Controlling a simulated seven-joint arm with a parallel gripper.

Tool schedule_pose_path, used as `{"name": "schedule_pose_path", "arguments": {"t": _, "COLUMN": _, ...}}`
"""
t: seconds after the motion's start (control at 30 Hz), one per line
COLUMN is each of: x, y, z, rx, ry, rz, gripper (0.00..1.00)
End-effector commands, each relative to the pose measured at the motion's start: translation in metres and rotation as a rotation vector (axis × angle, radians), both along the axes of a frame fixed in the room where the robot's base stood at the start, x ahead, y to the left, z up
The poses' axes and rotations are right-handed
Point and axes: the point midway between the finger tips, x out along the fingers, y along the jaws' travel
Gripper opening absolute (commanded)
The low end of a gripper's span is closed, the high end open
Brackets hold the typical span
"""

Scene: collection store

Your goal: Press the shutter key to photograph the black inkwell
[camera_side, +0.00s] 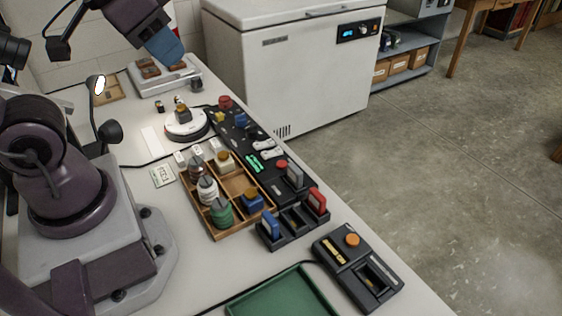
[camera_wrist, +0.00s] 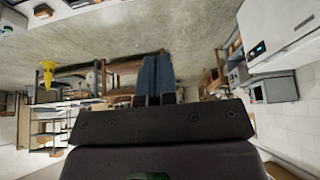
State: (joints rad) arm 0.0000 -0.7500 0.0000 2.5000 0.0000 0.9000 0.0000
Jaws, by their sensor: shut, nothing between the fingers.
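My gripper (camera_side: 168,48) is at the top left of the side view, raised above the back of the bench, with its blue fingers together and empty. The fingers also show shut in the wrist view (camera_wrist: 156,78), with no task object near them. A small dark pot with a tan top, possibly the black inkwell (camera_side: 183,114), stands on a round white turntable (camera_side: 186,131). A long black panel (camera_side: 233,140) beside it carries red, blue, yellow, white and green parts. I cannot tell which part is the shutter key. My gripper is well apart from the panel.
A wooden tray (camera_side: 236,233) holds several coloured pots. A dark rack (camera_side: 287,236) with blue and red pieces, a black device with an orange button (camera_side: 352,240) and a green tray (camera_side: 285,296) stand nearer. A lamp (camera_side: 98,85) stands left of the turntable.

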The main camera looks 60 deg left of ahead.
Motion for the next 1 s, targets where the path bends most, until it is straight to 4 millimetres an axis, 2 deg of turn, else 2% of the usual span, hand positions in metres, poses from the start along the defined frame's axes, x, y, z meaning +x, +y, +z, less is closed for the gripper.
{"name": "schedule_pose_path", "arguments": {"t": 0.67, "x": 0.001, "y": -0.001, "z": -0.004, "rx": 0.000, "ry": 0.018, "rz": -0.007, "gripper": 0.00}}
{"name": "schedule_pose_path", "arguments": {"t": 0.87, "x": 0.009, "y": -0.002, "z": -0.032, "rx": -0.008, "ry": 0.165, "rz": -0.015, "gripper": 0.00}}
{"name": "schedule_pose_path", "arguments": {"t": 1.0, "x": 0.027, "y": -0.001, "z": -0.062, "rx": -0.005, "ry": 0.257, "rz": -0.025, "gripper": 0.00}}
